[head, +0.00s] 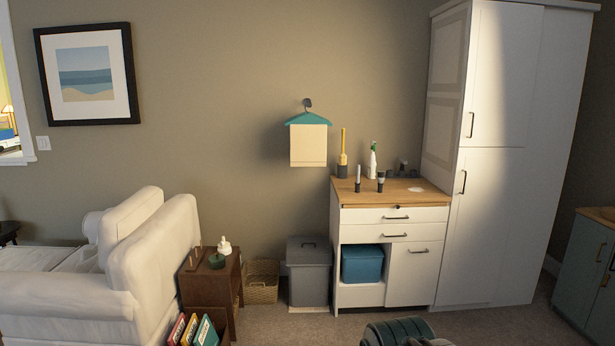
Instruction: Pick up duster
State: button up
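No thing in the head view is clearly a duster. An upright yellow-handled tool (343,158) with a dark lower end stands at the back left of the wooden top of the white cabinet (432,200); it may be the duster, but it is too small to tell. Two small upright items with dark lower ends, one on the left (358,178) and one on the right (380,181), stand closer to the cabinet's front. My gripper is not in view, so what it holds cannot be seen.
A white and green spray bottle (373,161) stands right of the yellow tool. A tall white cupboard (497,225) adjoins on the right. A grey bin (308,275), wicker basket (262,283), brown side table (207,288) and pale sofa (152,262) stand on the left.

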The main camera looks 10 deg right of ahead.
aim_at(343, 159)
jog(key=z, duration=0.1)
jog(key=i, duration=1.75)
jog(key=z, duration=0.65)
